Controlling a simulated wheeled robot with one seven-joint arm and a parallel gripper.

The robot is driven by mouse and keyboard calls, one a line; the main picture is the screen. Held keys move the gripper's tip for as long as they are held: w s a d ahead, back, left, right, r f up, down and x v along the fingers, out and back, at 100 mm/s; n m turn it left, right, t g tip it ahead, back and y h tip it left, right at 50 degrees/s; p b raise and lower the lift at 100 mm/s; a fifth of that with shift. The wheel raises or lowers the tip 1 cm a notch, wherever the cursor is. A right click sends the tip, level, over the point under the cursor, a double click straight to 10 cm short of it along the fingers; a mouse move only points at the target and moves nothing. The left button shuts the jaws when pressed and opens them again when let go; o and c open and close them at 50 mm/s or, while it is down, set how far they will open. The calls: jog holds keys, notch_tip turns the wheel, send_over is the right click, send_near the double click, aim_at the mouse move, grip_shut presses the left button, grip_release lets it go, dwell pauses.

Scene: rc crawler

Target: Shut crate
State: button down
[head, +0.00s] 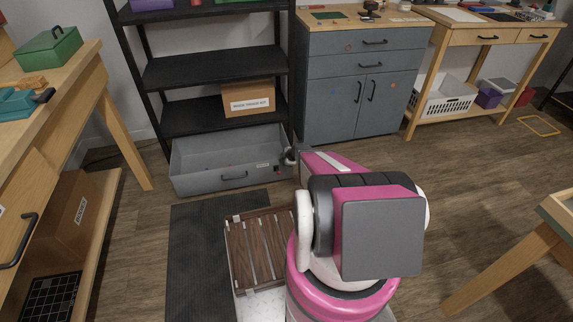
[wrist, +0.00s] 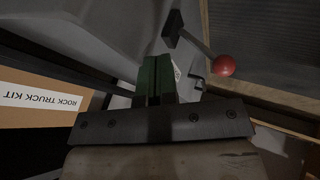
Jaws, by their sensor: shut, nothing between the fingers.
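A grey crate (head: 232,179) like a drawer sticks out below the black shelf unit. It is open at the top, and its inside looks mostly empty. A dark handle (head: 234,177) and a small label are on its front. My gripper (head: 291,155) is at the crate's right front corner, partly hidden by my pink arm. In the wrist view, the dark green fingers of my gripper (wrist: 157,82) are together with nothing between them. A lever with a red knob (wrist: 223,66) shows just beyond them. I cannot tell whether the fingers touch the crate.
A cardboard box (head: 248,99) sits on the shelf above the crate; its label shows in the wrist view (wrist: 38,100). A grey cabinet (head: 345,95) stands right of the shelf. A dark mat (head: 195,250) lies in front of the crate. Wooden benches stand at both sides.

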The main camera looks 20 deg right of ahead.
jog(key=shift+w, duration=0.45)
jog(key=w, duration=2.4)
jog(key=shift+w+d, duration=0.2)
jog(key=shift+d, duration=0.2)
jog(key=shift+s, duration=0.1)
